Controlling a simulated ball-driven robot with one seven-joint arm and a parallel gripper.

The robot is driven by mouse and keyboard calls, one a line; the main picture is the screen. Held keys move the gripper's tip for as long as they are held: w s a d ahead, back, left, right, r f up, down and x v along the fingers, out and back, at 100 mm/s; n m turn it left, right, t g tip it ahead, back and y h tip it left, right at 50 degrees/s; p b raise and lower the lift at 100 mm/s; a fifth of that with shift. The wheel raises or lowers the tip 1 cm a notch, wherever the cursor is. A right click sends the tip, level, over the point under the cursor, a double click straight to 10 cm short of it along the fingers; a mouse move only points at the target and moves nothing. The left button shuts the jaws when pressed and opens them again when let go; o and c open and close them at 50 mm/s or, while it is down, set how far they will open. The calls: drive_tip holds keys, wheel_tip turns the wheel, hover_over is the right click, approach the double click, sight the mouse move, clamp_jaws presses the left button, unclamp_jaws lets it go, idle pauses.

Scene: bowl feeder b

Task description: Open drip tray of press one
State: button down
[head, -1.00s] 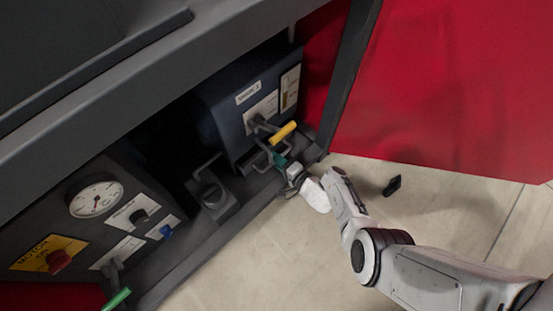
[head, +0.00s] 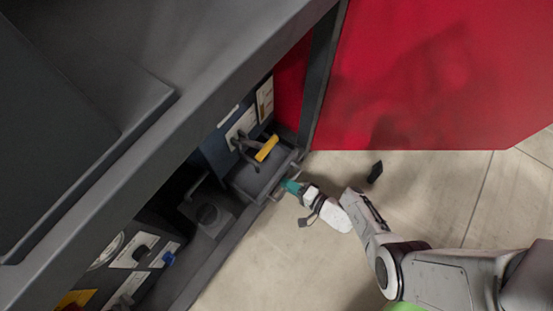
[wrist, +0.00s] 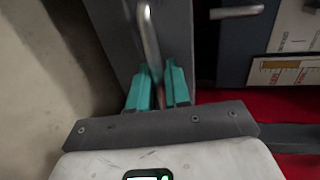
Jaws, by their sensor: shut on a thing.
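The drip tray (head: 249,184) is a dark, shallow tray low in the cabinet, below the yellow-handled lever (head: 266,148). It stands out from the blue-grey press, with part of its inside showing. A bent metal bar handle (head: 274,195) is at its front. My gripper (head: 290,186) has teal fingers and is at this handle, on the floor side. In the wrist view the handle (wrist: 148,38) runs down between the teal fingers of my gripper (wrist: 157,88), which are shut on it. Its lower end is hidden by the fingers.
A dark frame edge (head: 215,250) runs along the cabinet front. A red panel (head: 430,75) stands at the right. A small black object (head: 375,172) lies on the pale floor. A squat dark unit (head: 207,214) sits left of the tray. The floor below is open.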

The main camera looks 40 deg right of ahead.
drive_tip(key=shift+s+d+f, duration=0.1)
drive_tip(key=shift+s, duration=0.35)
drive_tip(key=c, duration=1.3)
unclamp_jaws()
drive_tip(key=p+v, duration=0.2)
drive_tip(key=v, duration=0.8)
drive_tip(key=shift+s+d+p, duration=0.15)
drive_tip(key=shift+s+p, duration=0.15)
drive_tip(key=shift+s, duration=0.05)
